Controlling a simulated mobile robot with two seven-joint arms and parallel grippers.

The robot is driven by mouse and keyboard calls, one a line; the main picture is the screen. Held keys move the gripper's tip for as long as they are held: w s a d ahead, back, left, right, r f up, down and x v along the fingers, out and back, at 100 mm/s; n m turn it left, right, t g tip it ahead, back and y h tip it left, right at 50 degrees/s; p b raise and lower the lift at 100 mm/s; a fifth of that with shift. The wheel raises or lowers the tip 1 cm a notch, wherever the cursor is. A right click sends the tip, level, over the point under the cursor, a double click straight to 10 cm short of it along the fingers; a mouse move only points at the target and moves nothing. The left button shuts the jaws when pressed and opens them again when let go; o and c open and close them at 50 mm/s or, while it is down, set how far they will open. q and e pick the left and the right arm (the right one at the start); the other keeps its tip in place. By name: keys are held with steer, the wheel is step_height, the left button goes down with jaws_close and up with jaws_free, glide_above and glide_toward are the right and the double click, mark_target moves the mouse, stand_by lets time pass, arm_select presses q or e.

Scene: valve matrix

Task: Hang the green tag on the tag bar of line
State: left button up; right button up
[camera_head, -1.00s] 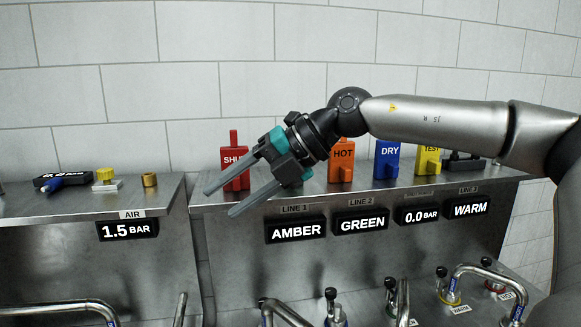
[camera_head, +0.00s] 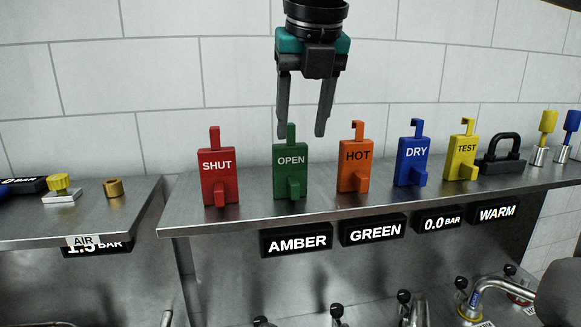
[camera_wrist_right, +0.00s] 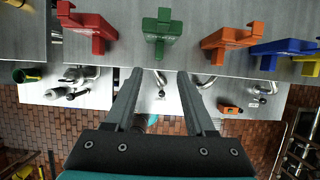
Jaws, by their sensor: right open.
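The green tag (camera_head: 290,166), marked OPEN, stands upright on the steel shelf between the red and orange tags. It also shows in the right wrist view (camera_wrist_right: 163,30), ahead of the fingers. My right gripper (camera_head: 304,134) is open and empty, pointing down above and behind or over the green tag's upper stem; whether it touches the stem I cannot tell. In the right wrist view the fingers (camera_wrist_right: 155,74) are apart with nothing between them. No tag bar is clearly visible in the head view. My left gripper is not in view.
Red SHUT (camera_head: 218,172), orange HOT (camera_head: 354,163), blue DRY (camera_head: 411,160) and yellow TEST (camera_head: 461,156) tags stand along the shelf (camera_head: 250,211). A black padlock-shaped item (camera_head: 501,153) is at right. Displays AMBER (camera_head: 297,239) and GREEN (camera_head: 373,229) hang below the front edge.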

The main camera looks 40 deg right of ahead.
mark_target(294, 182)
steer(key=x, duration=0.7)
steer(key=shift+s+a+p, duration=0.1)
steer(key=shift+s+p, duration=0.05)
steer(key=shift+p, duration=0.2)
steer(key=shift+f, duration=0.35)
steer(key=shift+w+f, duration=0.3)
steer(key=shift+f, duration=0.1)
steer(key=p+x, duration=0.2)
steer(key=x, duration=0.2)
steer(key=shift+w+d+f, duration=0.2)
steer(key=shift+f, duration=0.1)
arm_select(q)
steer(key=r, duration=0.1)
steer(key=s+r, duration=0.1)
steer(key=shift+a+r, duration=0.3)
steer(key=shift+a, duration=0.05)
arm_select(e)
steer(key=shift+c, duration=0.2)
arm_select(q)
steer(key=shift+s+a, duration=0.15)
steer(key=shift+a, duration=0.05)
arm_select(e)
jaws_close()
